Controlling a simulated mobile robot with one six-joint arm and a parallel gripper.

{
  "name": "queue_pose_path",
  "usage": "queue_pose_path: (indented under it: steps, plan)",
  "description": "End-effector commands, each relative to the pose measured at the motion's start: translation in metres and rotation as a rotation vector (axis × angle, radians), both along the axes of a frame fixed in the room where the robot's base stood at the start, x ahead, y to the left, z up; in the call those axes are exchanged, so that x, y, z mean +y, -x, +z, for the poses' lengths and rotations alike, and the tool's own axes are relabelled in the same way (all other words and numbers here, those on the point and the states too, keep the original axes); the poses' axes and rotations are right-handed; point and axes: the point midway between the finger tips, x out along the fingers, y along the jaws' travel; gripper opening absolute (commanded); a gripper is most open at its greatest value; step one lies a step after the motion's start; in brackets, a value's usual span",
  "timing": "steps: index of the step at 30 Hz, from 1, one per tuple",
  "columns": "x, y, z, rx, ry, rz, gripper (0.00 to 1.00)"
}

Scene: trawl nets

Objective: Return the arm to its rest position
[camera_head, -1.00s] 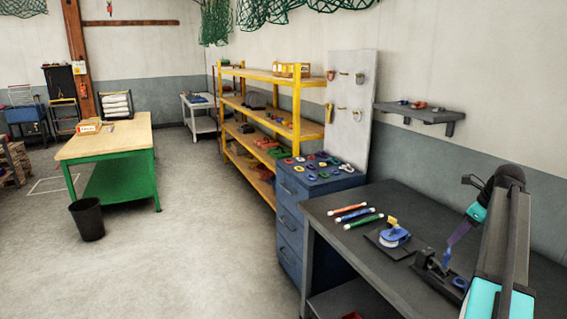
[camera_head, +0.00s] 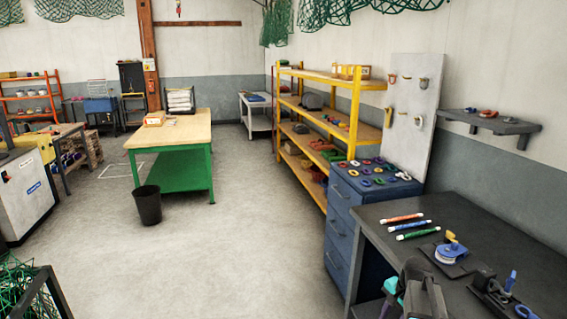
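My arm shows only at the bottom edge of the head view, as a dark folded link with teal parts. My gripper (camera_head: 386,305) seems to be the small dark purple part below the teal wrist, left of the dark workbench's (camera_head: 440,207) front edge. Its fingertips are cut off or too small to see, so I cannot tell if it is open, shut or holding anything.
The bench bears three coloured markers (camera_head: 408,226), a blue tape dispenser (camera_head: 451,253) and a dark fixture (camera_head: 490,290) with a blue piece. A blue drawer cabinet (camera_head: 340,225) adjoins it. A black bin (camera_head: 148,206) stands near the green table (camera_head: 175,172). The middle floor is clear.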

Motion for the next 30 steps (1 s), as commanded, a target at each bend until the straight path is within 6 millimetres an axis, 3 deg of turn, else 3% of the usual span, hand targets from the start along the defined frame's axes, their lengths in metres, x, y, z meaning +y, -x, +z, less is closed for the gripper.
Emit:
queue_pose_path:
  steps: [1, 3, 12, 24, 30]
  plan:
    - [0.02, 0.009, -0.012, 0.006, 0.013, 0.081, 0.38]
    - [0.043, 0.018, -0.027, 0.009, 0.032, 0.199, 0.38]
    - [0.126, 0.062, -0.081, 0.023, 0.104, 0.691, 0.38]
    - [0.182, 0.108, -0.119, 0.037, 0.155, 1.11, 0.38]
    - [0.181, 0.127, -0.145, 0.08, 0.13, 1.122, 0.38]
